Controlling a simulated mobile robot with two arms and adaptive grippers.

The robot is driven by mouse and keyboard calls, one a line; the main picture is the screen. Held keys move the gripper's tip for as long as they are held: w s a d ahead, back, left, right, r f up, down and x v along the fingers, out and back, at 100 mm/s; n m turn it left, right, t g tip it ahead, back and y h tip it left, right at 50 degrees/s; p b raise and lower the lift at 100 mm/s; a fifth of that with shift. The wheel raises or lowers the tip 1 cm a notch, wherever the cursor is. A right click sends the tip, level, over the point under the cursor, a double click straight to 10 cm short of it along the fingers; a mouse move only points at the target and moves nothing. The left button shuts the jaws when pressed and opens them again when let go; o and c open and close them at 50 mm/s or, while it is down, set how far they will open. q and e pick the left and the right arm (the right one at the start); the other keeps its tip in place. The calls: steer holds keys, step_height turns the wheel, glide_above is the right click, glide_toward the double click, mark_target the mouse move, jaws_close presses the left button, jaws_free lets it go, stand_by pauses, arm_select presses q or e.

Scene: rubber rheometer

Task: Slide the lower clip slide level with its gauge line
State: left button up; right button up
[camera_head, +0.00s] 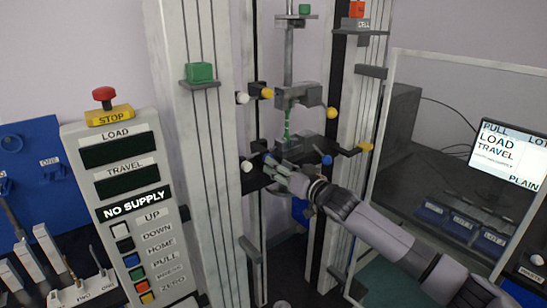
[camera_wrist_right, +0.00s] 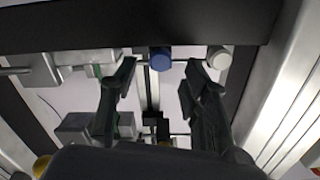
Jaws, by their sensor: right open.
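The lower clip slide appears to be the dark slide (camera_head: 300,146) on the machine between the two pale columns, below a grey upper block (camera_head: 298,95). A blue knob (camera_wrist_right: 160,58) and a white knob (camera_wrist_right: 219,57) show near it in the right wrist view. My right gripper (camera_head: 272,170) is at the left part of this lower assembly. In the wrist view its two dark fingers (camera_wrist_right: 160,74) are open, with the blue knob between and just beyond the tips. I cannot tell whether they touch it. The gauge line cannot be made out. My left gripper is out of view.
Yellow knobs (camera_head: 331,112) and another white knob (camera_head: 242,98) stick out nearby. A second blue knob (camera_head: 327,160) is right of my gripper. A control panel (camera_head: 125,200) reading NO SUPPLY stands left. A clear-panelled enclosure (camera_head: 450,130) stands right, close to my right arm.

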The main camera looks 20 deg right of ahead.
mark_target(265, 151)
steer(key=shift+p+x, duration=0.3)
steer(key=shift+x, duration=1.3)
jaws_close()
